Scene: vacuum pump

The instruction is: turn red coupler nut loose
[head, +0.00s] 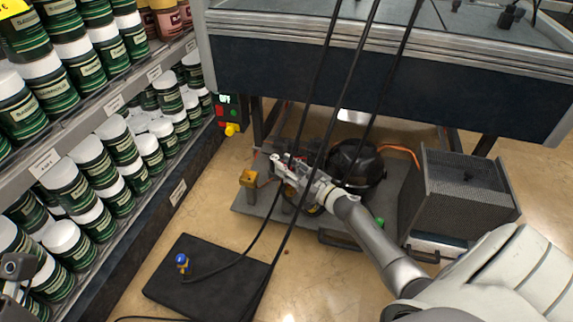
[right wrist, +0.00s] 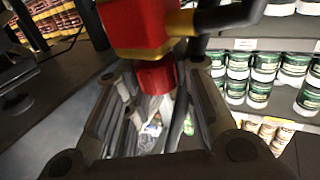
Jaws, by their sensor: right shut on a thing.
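My right gripper (head: 280,162) reaches over the vacuum pump assembly on the floor in the head view. In the right wrist view its two fingers (right wrist: 155,100) close on a small red cylindrical part, which looks like the red coupler nut (right wrist: 156,76). A larger red body with yellow trim (right wrist: 135,25) is right above it, with a black hose or pipe to its right. The nut is too small to make out in the head view. A dark part of my left gripper (head: 14,268) shows at the left edge; its fingers cannot be made out.
The pump's black round body (head: 356,165) and a brass-coloured block (head: 248,180) are on a grey base plate (head: 243,207). A mesh box (head: 463,190) stands right. Black cables hang across the work area. A black mat (head: 190,262) bears a blue-topped fitting (head: 182,260). Jar shelves line the left.

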